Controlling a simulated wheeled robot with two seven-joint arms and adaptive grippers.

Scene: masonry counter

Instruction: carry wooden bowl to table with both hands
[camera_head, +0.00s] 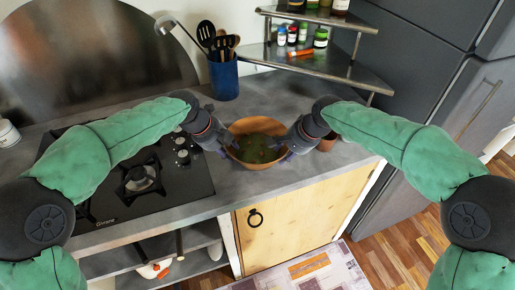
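A wooden bowl (254,127), orange-brown with something green inside, sits on or just above the grey counter near its front edge. My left gripper (228,146) is at the bowl's left rim. My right gripper (286,150) is at its right rim. Both seem to touch the bowl, but the fingers are small and partly hidden, so I cannot tell whether they are closed on the rim. No table is clearly seen in this view.
A black gas hob (140,178) lies left of the bowl. A blue utensil holder (224,79) stands behind it. A metal corner shelf (325,65) with bottles is behind right. A small brown pot (327,142) is beside my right gripper. A grey fridge (432,75) stands right.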

